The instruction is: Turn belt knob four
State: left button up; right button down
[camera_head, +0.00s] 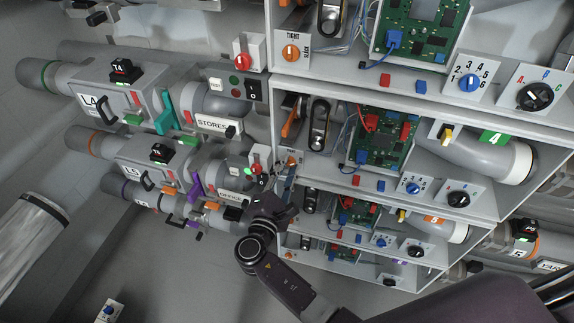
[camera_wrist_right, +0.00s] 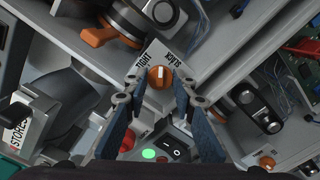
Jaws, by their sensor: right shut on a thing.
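An orange belt knob (camera_wrist_right: 160,77) sits on a white plate marked TIGHT and SLACK in the right wrist view. Its white pointer line faces the camera. My right gripper (camera_wrist_right: 155,82) has its two blue-grey fingers on either side of this knob and is shut on it. In the head view my right gripper (camera_head: 287,174) reaches up to the small knob plate (camera_head: 291,160) below the middle shelf, covering part of it. A green 4 label (camera_head: 490,137) marks a tube at the right of that rack. My left gripper is not in view.
Another orange knob (camera_head: 291,53) is on the plate above. A red button (camera_head: 257,152) and a rocker switch (camera_wrist_right: 173,147) with a lit green lamp (camera_wrist_right: 148,155) are close to my fingers. Orange levers, shelf edges and thin wires crowd the rack.

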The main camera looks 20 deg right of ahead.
jog(key=n+p, duration=0.1)
jog(key=n, duration=0.1)
jog(key=r+n+p, duration=0.1)
jog(key=n, duration=0.2)
jog(key=shift+w+d+p, duration=0.15)
jog(key=shift+p, duration=0.25)
jog(key=n+p, duration=0.2)
jog(key=n, duration=0.3)
jog(key=shift+f, duration=0.1)
jog(key=shift+n, duration=0.3)
jog(key=c, duration=1.9)
grip_release()
jog(key=shift+f, duration=0.25)
jog(key=v, duration=1.2)
jog(key=shift+w, duration=0.1)
